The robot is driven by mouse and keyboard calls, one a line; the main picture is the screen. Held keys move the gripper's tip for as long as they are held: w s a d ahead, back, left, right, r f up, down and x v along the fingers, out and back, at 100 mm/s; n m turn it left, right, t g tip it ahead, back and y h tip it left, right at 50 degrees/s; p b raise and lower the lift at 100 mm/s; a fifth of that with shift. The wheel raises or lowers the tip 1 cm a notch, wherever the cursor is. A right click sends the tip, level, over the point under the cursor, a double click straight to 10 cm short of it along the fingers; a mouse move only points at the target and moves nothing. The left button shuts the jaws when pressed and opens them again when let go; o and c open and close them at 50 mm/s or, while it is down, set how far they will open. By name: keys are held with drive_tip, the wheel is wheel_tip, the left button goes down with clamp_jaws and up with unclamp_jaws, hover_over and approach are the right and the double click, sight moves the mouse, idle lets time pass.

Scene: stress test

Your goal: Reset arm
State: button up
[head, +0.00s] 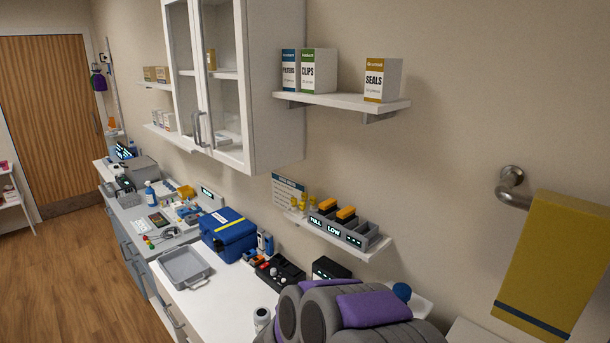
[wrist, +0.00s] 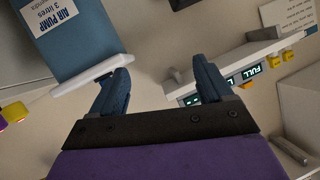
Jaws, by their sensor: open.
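My gripper (wrist: 161,70) is in the wrist view, with two dark blue fingers spread apart and nothing between them. The left finger overlaps the end of a white ledge under a blue box (wrist: 88,42) labelled AIR PUMP; I cannot tell whether they touch. The right finger is in front of the wall, near the charger shelf (wrist: 225,62). In the head view, my purple and grey arm (head: 375,308) fills the bottom centre. I cannot make out the gripper's fingers there.
A wall shelf (head: 345,101) with boxes is above, and a charger rack (head: 340,231) stands on a lower shelf. A yellow towel (head: 553,265) hangs at right. A blue case (head: 228,236) and a grey tray (head: 184,268) are on the counter. The wood floor (head: 60,270) at left looks clear.

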drive_tip(key=s+a+r+n+y+b, duration=0.2)
drive_tip(key=a+r+n+y, duration=0.2)
drive_tip(key=a+y, duration=0.4)
drive_tip(key=s+a+r+n+g+y+b, duration=0.1)
drive_tip(key=s+a+n+g+y, duration=0.2)
drive_tip(key=s, duration=0.6)
drive_tip(key=s+d+f+g+h+b, duration=0.1)
drive_tip(key=s+d+g, duration=0.2)
drive_tip(key=s+d, duration=0.3)
drive_tip(key=s+d+n+g+h+b, duration=0.1)
drive_tip(key=s+d+g, duration=0.3)
drive_tip(key=s, duration=1.2)
drive_tip(key=s+d+f+n+g+h+b, duration=0.1)
drive_tip(key=s+d+g, duration=0.2)
drive_tip(key=s+d, duration=0.5)
drive_tip(key=s, duration=0.3)
drive_tip(key=shift+f+g+h, duration=0.3)
drive_tip(key=shift+f+h, duration=0.05)
drive_tip(key=shift+h, duration=0.05)
